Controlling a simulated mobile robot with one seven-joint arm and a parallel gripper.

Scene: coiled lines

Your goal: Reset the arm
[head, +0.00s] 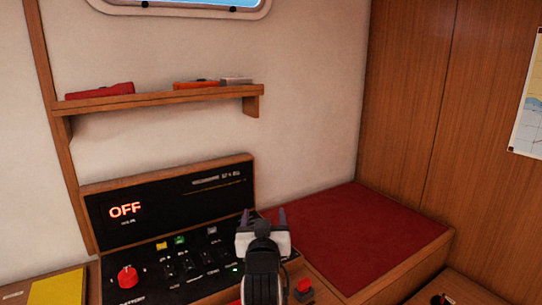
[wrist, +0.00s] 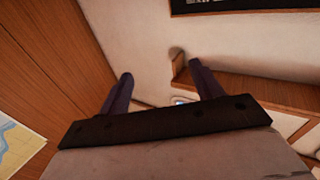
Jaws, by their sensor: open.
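My gripper (head: 263,216) is in front of the lower right part of the black control panel in the head view, beside the red bench cushion. Its two dark fingers stand apart with nothing between them. In the wrist view the fingers of my gripper (wrist: 160,72) are also spread and empty, with pale wall beyond them. My arm and hand hide part of the panel's right end and the wood below it.
The control panel (head: 165,208) shows a red "OFF" and has a red knob (head: 127,277) and several switches. A red button (head: 304,290) is right of my arm. A wall shelf (head: 160,100) holds flat items. The red cushion (head: 335,235) is clear. A yellow item (head: 58,288) lies lower left.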

